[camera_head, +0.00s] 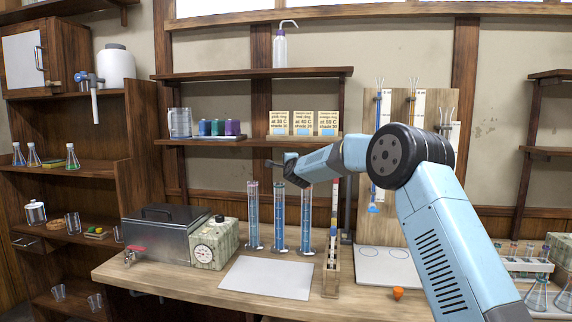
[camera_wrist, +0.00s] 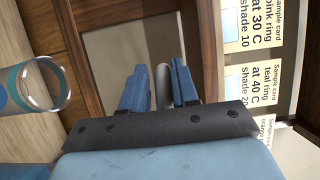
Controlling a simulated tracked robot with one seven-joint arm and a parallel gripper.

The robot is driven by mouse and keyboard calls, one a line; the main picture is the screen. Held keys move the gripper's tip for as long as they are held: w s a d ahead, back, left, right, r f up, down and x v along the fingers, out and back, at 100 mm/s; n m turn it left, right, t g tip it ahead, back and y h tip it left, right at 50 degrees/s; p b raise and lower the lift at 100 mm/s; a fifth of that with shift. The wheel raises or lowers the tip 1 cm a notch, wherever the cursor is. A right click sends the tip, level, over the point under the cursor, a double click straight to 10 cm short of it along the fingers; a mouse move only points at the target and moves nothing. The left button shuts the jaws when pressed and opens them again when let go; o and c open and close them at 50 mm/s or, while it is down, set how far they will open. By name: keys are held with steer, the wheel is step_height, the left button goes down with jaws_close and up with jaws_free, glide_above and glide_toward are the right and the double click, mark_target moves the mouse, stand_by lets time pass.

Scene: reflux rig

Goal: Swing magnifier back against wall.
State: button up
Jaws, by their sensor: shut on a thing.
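My gripper (camera_head: 274,163) reaches left in front of the lower wall shelf, above the measuring cylinders. In the wrist view its two blue fingers (camera_wrist: 160,88) stand on either side of a slim grey rod (camera_wrist: 163,82) with a rounded end, and they are shut on it. The rod may be part of the magnifier, but I cannot tell. No lens is clearly visible in either view. In the head view the held part is too small to make out, and my arm hides some of the wall and bench behind it.
Measuring cylinders (camera_head: 279,220) with blue liquid stand just below my gripper. A cylinder rim (camera_wrist: 40,85) shows close at left in the wrist view. Sample cards (camera_head: 303,123) and coloured jars stand on the shelf (camera_head: 190,142) behind. A white mat (camera_head: 268,278) lies bare on the bench.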

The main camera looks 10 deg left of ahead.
steer(key=shift+w+a+f, duration=0.1)
steer(key=shift+w+f, duration=0.05)
steer(key=shift+f, duration=0.2)
steer(key=shift+x, duration=3.05)
steer(key=shift+w, duration=0.1)
